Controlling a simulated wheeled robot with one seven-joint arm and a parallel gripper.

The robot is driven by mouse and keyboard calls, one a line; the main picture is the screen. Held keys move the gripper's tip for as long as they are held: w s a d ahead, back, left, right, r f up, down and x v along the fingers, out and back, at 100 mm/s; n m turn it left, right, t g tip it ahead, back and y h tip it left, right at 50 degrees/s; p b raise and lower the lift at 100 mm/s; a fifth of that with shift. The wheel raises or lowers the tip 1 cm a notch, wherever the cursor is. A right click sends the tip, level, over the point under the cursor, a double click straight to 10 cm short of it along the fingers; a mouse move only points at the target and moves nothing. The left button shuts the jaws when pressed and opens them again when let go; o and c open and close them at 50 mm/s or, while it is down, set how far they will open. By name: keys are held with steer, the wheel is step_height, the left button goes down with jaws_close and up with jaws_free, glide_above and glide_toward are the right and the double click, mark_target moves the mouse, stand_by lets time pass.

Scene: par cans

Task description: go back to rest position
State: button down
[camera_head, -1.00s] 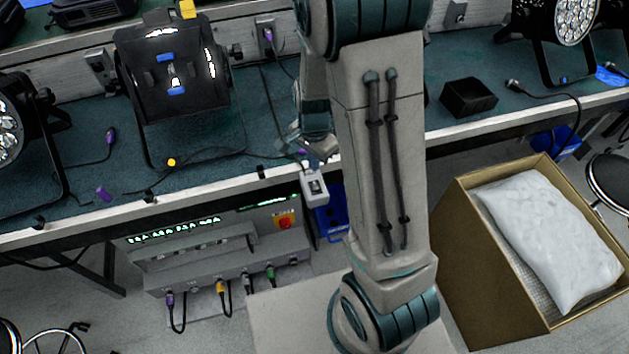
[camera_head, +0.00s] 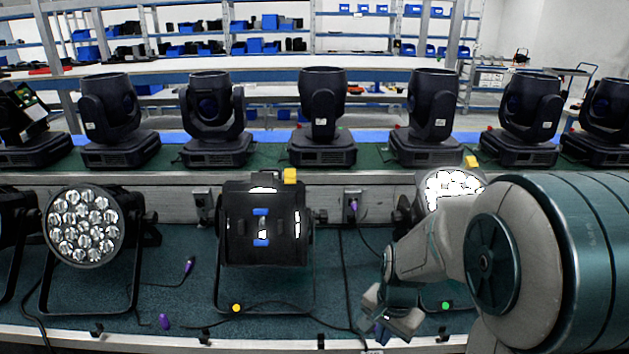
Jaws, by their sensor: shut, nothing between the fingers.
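My arm reaches in from the right side of the view, bent, with its large grey and teal joint close to the camera. My gripper (camera_head: 380,332) is low in the picture, right of centre, at the front of the bench (camera_head: 180,300). A lit par can (camera_head: 452,188) is partly hidden behind my arm.
Another par can (camera_head: 85,227) with a round lens face stands at the left. Several black moving-head lights (camera_head: 322,115) line the bench behind. Cables and a purple connector (camera_head: 165,321) lie on the bench. Shelves with blue bins (camera_head: 262,45) stand at the back.

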steer(key=s+r+n+t, duration=0.2)
steer(key=s+r+n, duration=0.6)
steer(key=s+r, duration=0.3)
steer(key=shift+s+d+r+h, duration=0.15)
steer(key=shift+d+r+h, duration=0.1)
steer(key=shift+h, duration=0.05)
steer(key=shift+n, duration=0.3)
